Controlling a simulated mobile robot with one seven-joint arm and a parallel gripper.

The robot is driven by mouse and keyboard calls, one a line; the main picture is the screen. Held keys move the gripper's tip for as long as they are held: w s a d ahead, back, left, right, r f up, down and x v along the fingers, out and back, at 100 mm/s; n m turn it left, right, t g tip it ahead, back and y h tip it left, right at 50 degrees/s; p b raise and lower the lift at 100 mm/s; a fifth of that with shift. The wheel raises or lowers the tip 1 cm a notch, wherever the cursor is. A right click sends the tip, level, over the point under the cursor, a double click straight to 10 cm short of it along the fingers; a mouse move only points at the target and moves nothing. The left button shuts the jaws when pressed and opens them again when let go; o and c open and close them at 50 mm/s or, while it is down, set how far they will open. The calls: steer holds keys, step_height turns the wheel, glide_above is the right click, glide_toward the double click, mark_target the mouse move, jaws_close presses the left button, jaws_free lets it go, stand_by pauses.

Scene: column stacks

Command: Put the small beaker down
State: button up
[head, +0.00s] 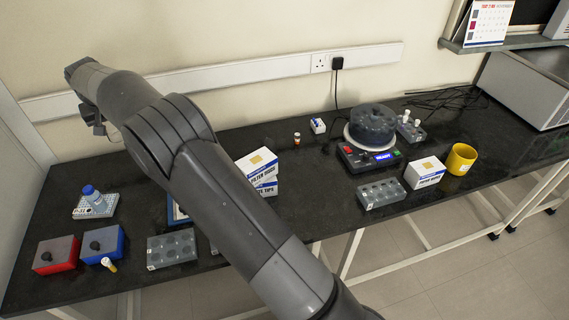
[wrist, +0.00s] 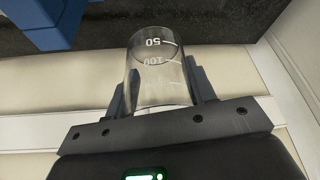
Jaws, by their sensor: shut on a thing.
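The small beaker (wrist: 157,72) is clear glass with white marks, including 50 and 100. It sits between the dark fingers of my gripper (wrist: 160,85) in the wrist view, and the gripper is shut on it. In the head view my gripper (head: 99,128) is at the upper left, in front of the wall, above the left part of the black bench (head: 130,165). The beaker is too small and too hidden by my arm to make out clearly there.
A rack with a blue-capped bottle (head: 93,195), a red box (head: 56,255), a blue box (head: 102,243) and a grey rack (head: 171,249) stand on the left bench. White boxes (head: 257,165) are mid-bench. The back-left bench is clear.

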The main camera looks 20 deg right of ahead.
steer(key=r, duration=0.3)
steer(key=shift+w+d, duration=0.15)
steer(key=shift+d, duration=0.15)
steer(key=w+d+r+m+h, duration=0.15)
steer(key=d+m, duration=0.25)
steer(key=d, duration=3.3)
steer(key=s+d+f+m+h, duration=0.1)
steer(key=s+d, duration=0.6)
steer(key=d, duration=0.3)
steer(key=s+d+m, duration=0.1)
steer(key=s+d, duration=0.5)
steer(key=d, duration=0.3)
steer(key=s+d+f+m+h, duration=0.1)
steer(key=s+d+m, duration=0.1)
steer(key=s+d, duration=0.65)
step_height(320, 180, down, 11)
steer(key=w+d, duration=0.1)
steer(key=w, duration=0.1)
steer(key=shift+y, duration=0.25)
steer(key=w+a+f, duration=0.6)
steer(key=w+a, duration=0.1)
steer(key=shift+w+a+f, duration=0.3)
steer(key=shift+f, duration=2.05)
